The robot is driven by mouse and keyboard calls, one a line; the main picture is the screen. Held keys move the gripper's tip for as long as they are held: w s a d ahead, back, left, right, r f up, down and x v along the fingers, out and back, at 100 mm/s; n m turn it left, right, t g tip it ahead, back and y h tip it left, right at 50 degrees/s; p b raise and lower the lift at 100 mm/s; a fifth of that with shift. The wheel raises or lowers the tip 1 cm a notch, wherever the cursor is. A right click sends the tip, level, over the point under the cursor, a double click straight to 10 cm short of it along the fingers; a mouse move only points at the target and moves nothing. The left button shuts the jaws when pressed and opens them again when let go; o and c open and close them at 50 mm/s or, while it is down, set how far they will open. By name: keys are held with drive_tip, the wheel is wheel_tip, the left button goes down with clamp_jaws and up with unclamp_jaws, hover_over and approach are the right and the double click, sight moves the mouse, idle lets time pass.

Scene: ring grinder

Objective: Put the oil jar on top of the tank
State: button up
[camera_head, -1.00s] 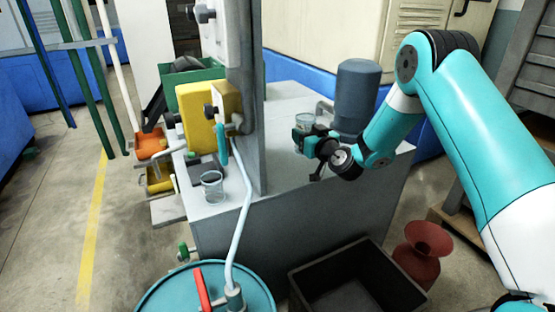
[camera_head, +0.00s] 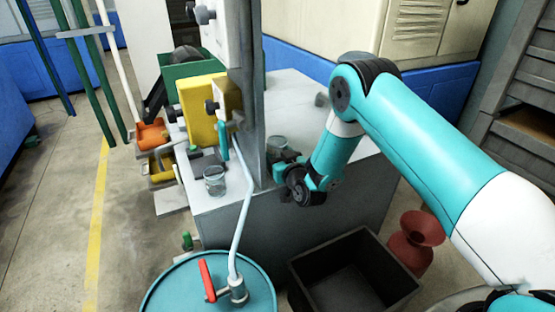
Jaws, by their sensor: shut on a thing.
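A small clear glass jar (camera_head: 277,143) shows at my gripper (camera_head: 283,162), just right of the tall grey upright. My gripper is shut on it; its fingers are small and partly hidden by the wrist. The jar looks upright, over the flat top of the grey box-shaped base (camera_head: 290,95). I cannot tell how high it is above that top. A second clear glass jar (camera_head: 214,180) stands on the front left corner of the base. Which body is the tank is not certain: the grey base or the teal drum (camera_head: 165,292) at the front.
The grey upright (camera_head: 247,90) stands close left of my gripper. A pale pipe (camera_head: 243,215) rises from the drum, beside a red lever (camera_head: 206,280). A black open bin (camera_head: 355,285) and a red vessel (camera_head: 414,242) stand on the floor at right.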

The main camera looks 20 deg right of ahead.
drive_tip(key=shift+s+a+r, duration=0.1)
drive_tip(key=shift+a+r, duration=0.15)
drive_tip(key=shift+f, duration=0.2)
drive_tip(key=shift+f, duration=0.1)
drive_tip(key=o, duration=1.2)
drive_tip(key=shift+c, duration=0.2)
